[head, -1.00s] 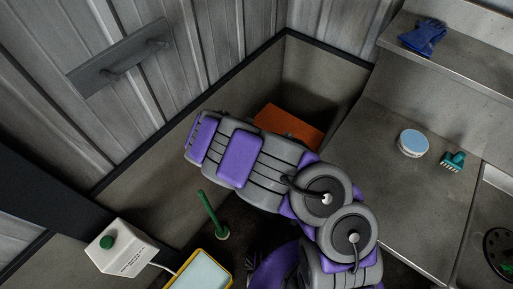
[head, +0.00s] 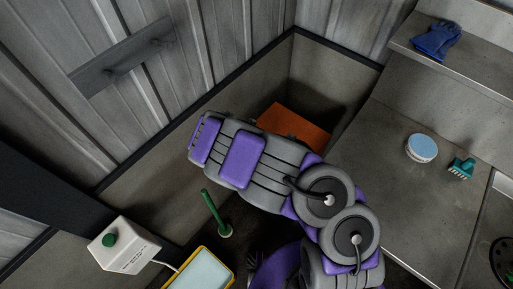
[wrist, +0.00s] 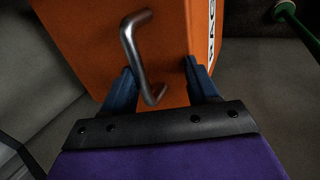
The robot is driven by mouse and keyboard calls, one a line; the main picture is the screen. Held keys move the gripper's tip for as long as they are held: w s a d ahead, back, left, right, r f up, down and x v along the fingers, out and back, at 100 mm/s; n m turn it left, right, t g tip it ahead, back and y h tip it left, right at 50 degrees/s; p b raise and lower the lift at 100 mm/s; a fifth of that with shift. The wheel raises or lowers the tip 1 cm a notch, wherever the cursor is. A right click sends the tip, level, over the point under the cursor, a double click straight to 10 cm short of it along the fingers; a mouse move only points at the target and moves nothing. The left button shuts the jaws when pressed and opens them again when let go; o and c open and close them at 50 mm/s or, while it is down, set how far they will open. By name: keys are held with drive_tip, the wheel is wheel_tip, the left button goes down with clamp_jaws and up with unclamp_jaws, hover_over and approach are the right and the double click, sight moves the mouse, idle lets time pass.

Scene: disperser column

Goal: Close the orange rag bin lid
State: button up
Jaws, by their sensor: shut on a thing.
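The orange rag bin (head: 293,125) stands in the corner in the head view, partly hidden behind my arm. The head view does not clearly show how far its lid is open. In the wrist view an orange panel (wrist: 90,45) fills the top middle, with a bent metal handle (wrist: 130,45) and a white label with black letters at its right edge. My gripper (wrist: 161,75) is at this panel, with its blue fingers on either side of the handle's lower end. It is shut on the handle. In the head view the fingers are hidden by my arm.
A green upright rod (head: 216,214) stands at the lower left in front of my arm, near a yellow-rimmed tray (head: 203,270) and a white box with a green button (head: 122,245). A metal bench (head: 385,185) with a round tub (head: 421,148) lies to the right.

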drive_tip(key=shift+a+p+v, duration=0.35)
drive_tip(key=shift+p+v, duration=1.65)
drive_tip(key=shift+v, duration=6.55)
drive_tip(key=s+d+r+m+g, duration=0.2)
drive_tip(key=s+d+r+m, duration=0.2)
drive_tip(key=d+r, duration=0.45)
drive_tip(key=s+d+r+m+g, duration=0.2)
drive_tip(key=s+d+r+m, duration=0.15)
drive_tip(key=d+r, duration=0.45)
drive_tip(key=s+d+r+m+g+y, duration=0.1)
drive_tip(key=s+r, duration=0.3)
drive_tip(key=s, duration=0.6)
drive_tip(key=s+d+r+m+g+y, duration=0.1)
drive_tip(key=s+r, duration=0.3)
drive_tip(key=s, duration=0.7)
drive_tip(key=shift+d+r+m+y, duration=0.3)
drive_tip(key=shift+d+m+y, duration=0.25)
drive_tip(key=shift+d+y, duration=0.2)
drive_tip(key=shift+a, duration=0.15)
